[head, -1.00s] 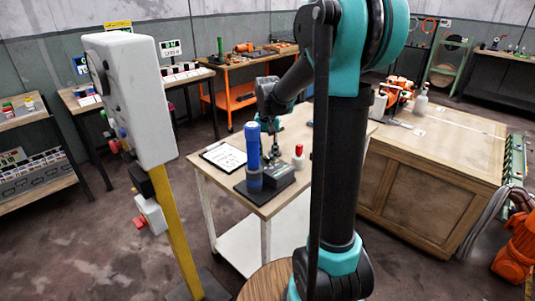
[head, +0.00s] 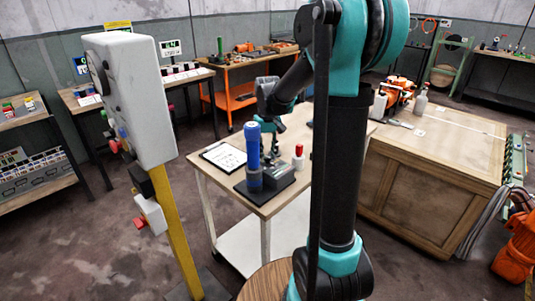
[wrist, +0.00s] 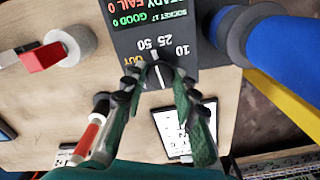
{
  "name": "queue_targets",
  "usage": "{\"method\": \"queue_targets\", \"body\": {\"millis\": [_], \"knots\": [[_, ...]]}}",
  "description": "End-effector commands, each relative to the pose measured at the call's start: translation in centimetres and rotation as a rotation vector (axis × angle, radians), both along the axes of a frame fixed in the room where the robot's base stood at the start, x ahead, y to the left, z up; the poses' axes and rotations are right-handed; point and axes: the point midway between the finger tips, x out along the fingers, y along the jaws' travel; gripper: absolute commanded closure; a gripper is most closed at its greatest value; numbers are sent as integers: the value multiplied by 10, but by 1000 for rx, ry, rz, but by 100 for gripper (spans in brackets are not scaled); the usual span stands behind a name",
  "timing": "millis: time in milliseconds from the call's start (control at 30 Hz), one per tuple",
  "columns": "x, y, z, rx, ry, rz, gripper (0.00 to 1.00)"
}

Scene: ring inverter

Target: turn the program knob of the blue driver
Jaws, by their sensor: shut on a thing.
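The blue driver (head: 253,147) stands upright in a dark base at the front of the small table. Its blue body (wrist: 292,45) and grey collar show at the upper right of the wrist view. Next to it is the dark control box (head: 280,174) with a lit READY/FAIL/GOOD display (wrist: 143,15). The program knob (wrist: 157,77), dark with a white pointer line, sits among the printed marks 10, 25, 50 and OUT. My gripper (wrist: 157,71) is shut on the knob, one green finger on each side. The fingers partly hide the knob and the OUT mark.
A clipboard with paper (head: 224,157) lies at the table's left. A white box on a yellow post (head: 130,100) stands in front on the left. A wooden cabinet (head: 440,165) is at the right.

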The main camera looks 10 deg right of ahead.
Motion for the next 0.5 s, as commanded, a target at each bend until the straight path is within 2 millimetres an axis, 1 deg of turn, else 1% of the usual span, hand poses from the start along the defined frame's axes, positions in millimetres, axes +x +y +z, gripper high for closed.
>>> {"method": "queue_targets", "body": {"millis": [500], "knots": [[0, 0, 0, 0, 0, 489, 100]]}}
